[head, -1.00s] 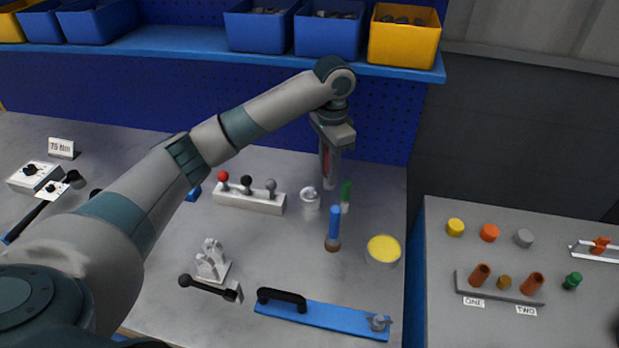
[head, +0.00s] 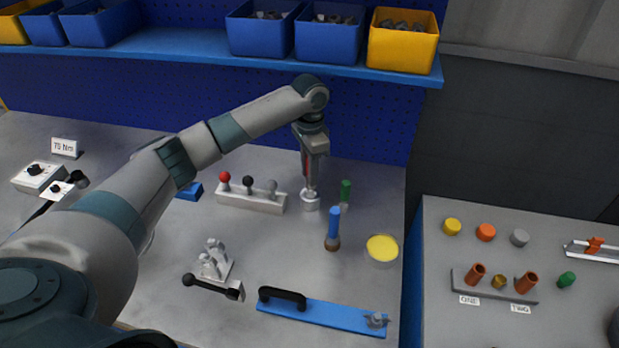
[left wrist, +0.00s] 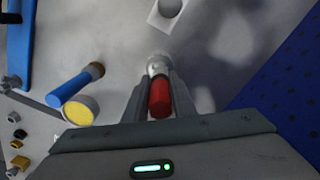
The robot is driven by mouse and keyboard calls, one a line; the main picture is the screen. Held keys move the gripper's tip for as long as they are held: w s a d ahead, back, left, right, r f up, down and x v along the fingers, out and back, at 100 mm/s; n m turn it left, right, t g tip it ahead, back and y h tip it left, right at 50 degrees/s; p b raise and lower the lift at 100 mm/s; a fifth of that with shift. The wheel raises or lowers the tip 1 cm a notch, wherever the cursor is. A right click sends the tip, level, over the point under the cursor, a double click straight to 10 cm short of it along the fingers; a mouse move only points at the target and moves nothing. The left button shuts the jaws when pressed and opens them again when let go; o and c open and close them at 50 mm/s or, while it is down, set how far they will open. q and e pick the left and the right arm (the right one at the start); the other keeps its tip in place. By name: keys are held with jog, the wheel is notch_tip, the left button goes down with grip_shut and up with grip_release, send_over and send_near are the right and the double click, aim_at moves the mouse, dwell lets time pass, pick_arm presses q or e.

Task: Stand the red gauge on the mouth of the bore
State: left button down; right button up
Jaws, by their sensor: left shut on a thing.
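My left gripper (head: 308,182) is shut on the red gauge (head: 305,163), holding it roughly upright over the small silver flanged shell (head: 310,202) on the grey bench. The left wrist view shows the red gauge (left wrist: 160,98) between the two fingers (left wrist: 158,92), with a silver round part (left wrist: 158,66) just beyond its far end. The gauge's lower end is at or just above the shell's mouth in the head view; I cannot tell whether they touch. The fingers hide the mouth of the bore. My right gripper is not in view.
A green-handled tool (head: 345,192) stands close right of the shell, a blue-handled brush (head: 333,228) in front. A white block with knobs (head: 250,198) is at left, a yellow disc (head: 382,248) at right. The blue pegboard (head: 365,135) rises behind.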

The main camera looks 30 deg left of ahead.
pick_arm(q)
jog(key=shift+f+p, duration=0.4)
jog(key=shift+f, duration=1)
jog(key=shift+f, duration=0.1)
jog(key=c, duration=1.5)
grip_release()
jog(key=shift+r, duration=0.55)
notch_tip(320, 180, up, 10)
jog(key=b, duration=0.3)
jog(key=shift+r+b, duration=0.1)
jog(key=shift+b, duration=0.25)
jog(key=shift+r, duration=0.45)
